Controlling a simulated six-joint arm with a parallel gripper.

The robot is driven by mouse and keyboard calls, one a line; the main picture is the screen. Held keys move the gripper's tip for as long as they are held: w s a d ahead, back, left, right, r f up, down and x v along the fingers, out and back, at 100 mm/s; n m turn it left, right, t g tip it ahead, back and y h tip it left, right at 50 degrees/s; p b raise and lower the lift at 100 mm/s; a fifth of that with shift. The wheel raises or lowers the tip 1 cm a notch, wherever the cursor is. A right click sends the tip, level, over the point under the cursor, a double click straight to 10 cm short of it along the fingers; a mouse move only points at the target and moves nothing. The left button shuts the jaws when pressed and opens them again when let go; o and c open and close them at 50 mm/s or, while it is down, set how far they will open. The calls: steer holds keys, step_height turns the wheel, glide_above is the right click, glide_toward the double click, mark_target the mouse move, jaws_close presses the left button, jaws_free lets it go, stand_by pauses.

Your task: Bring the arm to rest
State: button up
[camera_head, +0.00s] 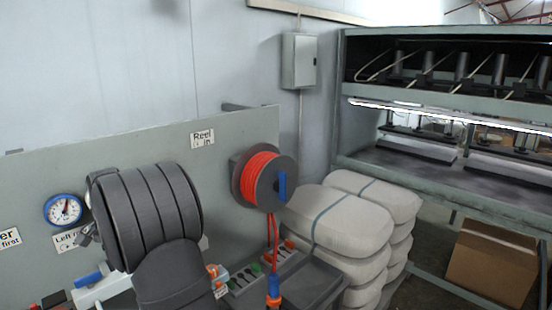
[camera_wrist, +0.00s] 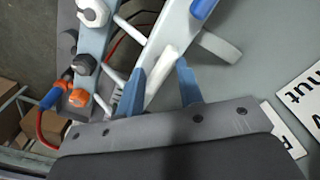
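My arm (camera_head: 150,215) shows in the head view as thick dark grey segments at the lower left, in front of the grey panel (camera_head: 235,235). My gripper is not visible there. In the wrist view my gripper (camera_wrist: 161,66) has two blue fingers standing apart. A white rod-like part (camera_wrist: 163,70) shows in the gap between them; I cannot tell whether it lies between the fingers or beyond them. No contact with either finger is clear.
A red hose reel (camera_head: 262,180) hangs on the panel right of my arm. A gauge (camera_head: 63,210) is at left. Stacked white sacks (camera_head: 345,225), a cardboard box (camera_head: 490,262) and a press rack (camera_head: 440,195) stand at right. In the wrist view, a blue-grey bar (camera_wrist: 180,30) is close by.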

steer(key=shift+n, duration=0.8)
steer(key=o, duration=1)
steer(key=s+d+r+n+t+y, duration=0.1)
steer(key=s+d+r+n+y, duration=0.15)
steer(key=r+n, duration=0.4)
steer(key=s+d+r+n+t+y, duration=0.1)
steer(key=s+d+r+n+t, duration=0.15)
steer(key=r, duration=0.75)
steer(key=shift+g, duration=0.35)
steer(key=x, duration=1.7)
steer(key=shift+w+d+f, duration=0.25)
steer(key=shift+w+f, duration=0.05)
steer(key=shift+w, duration=0.05)
steer(key=shift+c, duration=0.6)
steer(key=c, duration=0.9)
